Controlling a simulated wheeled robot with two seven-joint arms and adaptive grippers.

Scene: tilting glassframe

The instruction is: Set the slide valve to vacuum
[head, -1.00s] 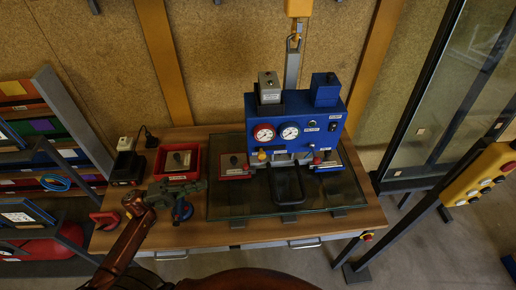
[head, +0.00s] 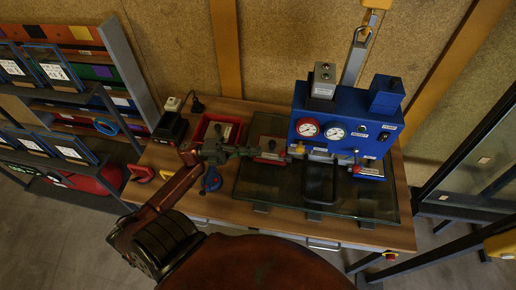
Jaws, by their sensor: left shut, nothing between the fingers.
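The blue vacuum unit (head: 345,125) stands on the glass pane, with a red-ringed gauge (head: 307,128) and a white gauge (head: 335,132) on its front. A yellow knob (head: 298,148) sits below the red-ringed gauge. A red block (head: 269,159) with a dark knob lies left of the unit, and a blue block (head: 370,171) lies to its right. I cannot tell which part is the slide valve. My left gripper (head: 254,152) is shut and empty, its tips close to the left side of the red block; contact is unclear. My right gripper is out of view.
A black handle (head: 320,186) stands in front of the unit. A red tray (head: 208,126) and a black device (head: 170,128) are at the table's back left. Shelves stand at left, a glass frame at right.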

